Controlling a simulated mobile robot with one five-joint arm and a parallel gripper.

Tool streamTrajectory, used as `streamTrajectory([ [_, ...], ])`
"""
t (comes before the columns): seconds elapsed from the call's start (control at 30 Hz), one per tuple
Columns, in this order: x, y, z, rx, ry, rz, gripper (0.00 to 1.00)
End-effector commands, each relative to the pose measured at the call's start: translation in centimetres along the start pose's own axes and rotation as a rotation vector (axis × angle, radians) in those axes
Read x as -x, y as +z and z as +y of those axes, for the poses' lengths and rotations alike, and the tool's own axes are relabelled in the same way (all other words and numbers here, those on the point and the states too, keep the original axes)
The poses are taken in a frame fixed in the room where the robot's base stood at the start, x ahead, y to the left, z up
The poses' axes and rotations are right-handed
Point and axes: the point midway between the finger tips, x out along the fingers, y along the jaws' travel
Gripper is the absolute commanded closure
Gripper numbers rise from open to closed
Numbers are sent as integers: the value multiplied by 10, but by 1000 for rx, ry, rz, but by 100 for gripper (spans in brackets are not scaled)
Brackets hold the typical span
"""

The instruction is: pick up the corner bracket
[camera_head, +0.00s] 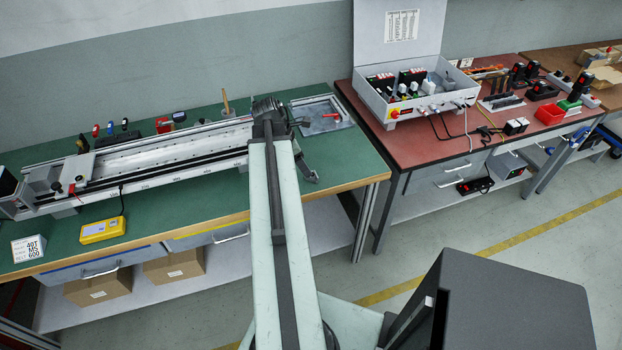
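I cannot make out a corner bracket for certain. A shallow grey metal tray (312,125) lies at the right end of the green bench, with a small red item (332,116) at its right side. My arm reaches up from the bottom over the bench's front edge. My gripper (311,177) shows as a small dark grey shape at the arm's far end, low over the green top and in front of the tray. Its fingers are too small to tell open from shut, and I see nothing clearly held. My arm hides part of the bench.
A long metal gantry rail (170,160) fills the green bench (190,216) to the left, with a yellow box (102,231) in front. A red-topped bench (425,150) with an open control box (412,95) stands to the right, beyond a narrow gap.

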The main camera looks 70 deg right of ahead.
Motion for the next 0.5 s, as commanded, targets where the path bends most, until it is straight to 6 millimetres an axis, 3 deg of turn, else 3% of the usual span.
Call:
streamTrajectory([
  [0.1, -23, 2, -1, -9, -4, 0, 38],
  [0.33, -33, 7, -2, -15, -6, 0, 38],
  [0.5, -65, 8, -2, -19, -8, 1, 38],
])
